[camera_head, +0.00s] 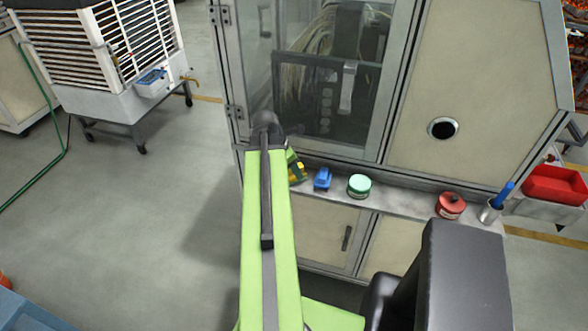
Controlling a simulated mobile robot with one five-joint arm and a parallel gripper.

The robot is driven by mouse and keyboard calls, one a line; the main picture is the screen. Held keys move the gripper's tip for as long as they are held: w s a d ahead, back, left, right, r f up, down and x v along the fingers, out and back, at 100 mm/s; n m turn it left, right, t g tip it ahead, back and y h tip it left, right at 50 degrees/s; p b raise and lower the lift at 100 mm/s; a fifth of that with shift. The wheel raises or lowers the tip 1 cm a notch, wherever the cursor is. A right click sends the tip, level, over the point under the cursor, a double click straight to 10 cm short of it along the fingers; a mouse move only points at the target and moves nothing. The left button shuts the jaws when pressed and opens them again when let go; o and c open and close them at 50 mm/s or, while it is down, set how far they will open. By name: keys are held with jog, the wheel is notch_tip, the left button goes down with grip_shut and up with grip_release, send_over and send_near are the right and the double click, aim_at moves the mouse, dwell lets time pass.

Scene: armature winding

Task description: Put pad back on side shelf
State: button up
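A small green and yellow block (296,168), which may be the pad, shows just right of my arm's far end. My arm hides its left part, and I cannot tell whether it rests on the ledge or is held. The grey ledge (405,203) along the front of the machine cabinet may be the side shelf. My green arm reaches forward to a dark joint at the cabinet. My gripper is mostly hidden behind that joint, so its fingers and whether it is open or shut do not show.
A red bin (555,185) is at right. A white slatted cart (105,50) stands left. The floor between is clear.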

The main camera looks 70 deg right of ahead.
jog(key=o, duration=0.4)
jog(key=shift+o, duration=0.2)
jog(key=shift+r, duration=0.1)
jog(key=p+v, duration=1.1)
jog(key=v, duration=0.1)
jog(key=shift+a, duration=0.1)
